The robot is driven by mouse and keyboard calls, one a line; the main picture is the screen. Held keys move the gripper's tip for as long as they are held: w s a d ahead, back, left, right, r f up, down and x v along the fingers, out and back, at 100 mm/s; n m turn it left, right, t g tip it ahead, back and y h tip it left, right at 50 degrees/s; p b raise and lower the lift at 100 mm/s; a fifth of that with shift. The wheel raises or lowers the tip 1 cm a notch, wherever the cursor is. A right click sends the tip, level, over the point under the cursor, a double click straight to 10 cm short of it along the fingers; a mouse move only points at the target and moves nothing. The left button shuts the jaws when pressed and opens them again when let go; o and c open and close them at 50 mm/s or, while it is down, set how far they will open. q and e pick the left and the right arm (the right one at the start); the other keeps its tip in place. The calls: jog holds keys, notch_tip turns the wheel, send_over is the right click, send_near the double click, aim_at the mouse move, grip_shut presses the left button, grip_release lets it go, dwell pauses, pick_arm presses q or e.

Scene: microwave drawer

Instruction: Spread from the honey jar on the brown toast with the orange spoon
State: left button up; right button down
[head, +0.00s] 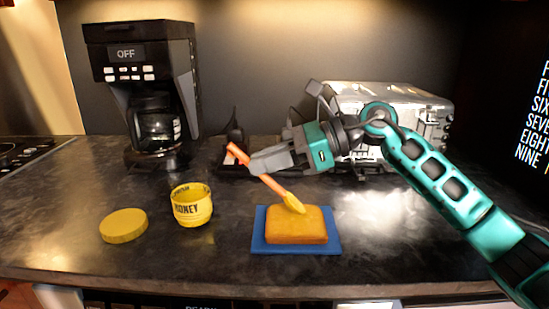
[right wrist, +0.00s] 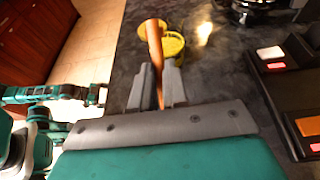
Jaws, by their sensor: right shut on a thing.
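The brown toast (head: 297,228) lies on a blue board (head: 330,246) on the dark counter. The yellow honey jar (head: 191,207) stands open to its left, and its round yellow lid (head: 124,226) lies further left. My right gripper (head: 256,165) is shut on the orange spoon (head: 238,153) above the board. The spoon slants down to the right, and its yellow-coated head (head: 292,203) is at the toast's top; I cannot tell whether it touches. In the right wrist view the spoon (right wrist: 155,45) sits between the fingers. My left gripper is not in view.
A black coffee maker (head: 150,90) stands at the back left. A silver toaster (head: 400,105) stands at the back right, behind my right arm. A stove top (head: 25,152) is at the far left. The counter's front strip is clear.

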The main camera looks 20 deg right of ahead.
aim_at(248, 157)
jog(key=shift+a, duration=0.15)
jog(key=shift+w+a+f, duration=0.1)
jog(key=shift+w+a, duration=0.15)
jog(key=shift+a, duration=0.4)
jog(key=shift+w+a, duration=0.2)
jog(key=shift+a, duration=0.45)
jog(key=shift+d, duration=0.1)
jog(key=shift+s+d, duration=0.1)
jog(key=shift+d, duration=0.25)
jog(key=shift+s+d, duration=0.3)
jog(key=shift+d, duration=0.6)
jog(key=shift+d, duration=0.1)
jog(key=shift+s+d+b, duration=0.25)
jog(key=shift+d+b, duration=0.15)
jog(key=shift+d, duration=0.25)
jog(key=shift+s+d+b, duration=0.2)
jog(key=shift+d+b, duration=0.2)
jog(key=shift+d, duration=0.2)
